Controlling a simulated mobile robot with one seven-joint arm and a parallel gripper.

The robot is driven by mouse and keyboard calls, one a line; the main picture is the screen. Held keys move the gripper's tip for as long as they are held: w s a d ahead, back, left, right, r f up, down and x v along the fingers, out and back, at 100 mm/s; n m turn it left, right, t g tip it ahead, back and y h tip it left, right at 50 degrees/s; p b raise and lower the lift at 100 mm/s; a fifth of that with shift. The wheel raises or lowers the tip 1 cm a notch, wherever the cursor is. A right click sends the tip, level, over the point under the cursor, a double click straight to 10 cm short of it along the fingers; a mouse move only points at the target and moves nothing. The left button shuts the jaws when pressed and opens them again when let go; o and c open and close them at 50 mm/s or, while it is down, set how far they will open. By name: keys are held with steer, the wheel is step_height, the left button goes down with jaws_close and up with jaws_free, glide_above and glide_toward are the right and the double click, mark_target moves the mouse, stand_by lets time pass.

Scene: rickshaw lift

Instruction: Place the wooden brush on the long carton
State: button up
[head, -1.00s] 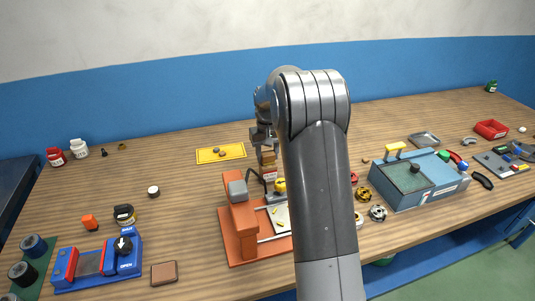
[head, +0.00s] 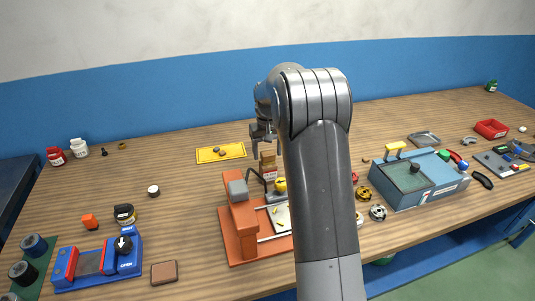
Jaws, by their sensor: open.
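My gripper (head: 264,146) is open, partly hidden behind my own arm, above the middle of the table. Just below it is a small tan and brown stack or block (head: 268,162), behind the orange machine; its right side is hidden by my arm. I cannot tell which part of it is the wooden brush and which the long carton. The gripper appears apart from it, with nothing visible between the fingers.
An orange frame machine (head: 240,225) stands in front of the stack. A yellow tray (head: 221,153) lies to its left. A blue-grey box machine (head: 410,185) is at right, a blue device (head: 95,262) at front left. The table (head: 190,200) between is mostly clear.

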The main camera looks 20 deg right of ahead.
mark_target(268, 152)
step_height(268, 152, up, 10)
steer(key=s+a+r+t, duration=0.1)
steer(key=s+a+r, duration=0.2)
steer(key=s+r, duration=0.45)
steer(key=s+a+r+t, duration=0.2)
steer(key=s+r, duration=0.1)
steer(key=s, duration=0.8)
steer(key=s+a+f+t, duration=0.1)
steer(key=s+f, duration=0.1)
steer(key=s, duration=0.8)
steer(key=s+a+f+t, duration=0.1)
steer(key=s+a+f, duration=0.1)
steer(key=s, duration=0.7)
steer(key=shift+s+f+t, duration=0.3)
steer(key=shift+s+f, duration=0.1)
steer(key=shift+f, duration=0.3)
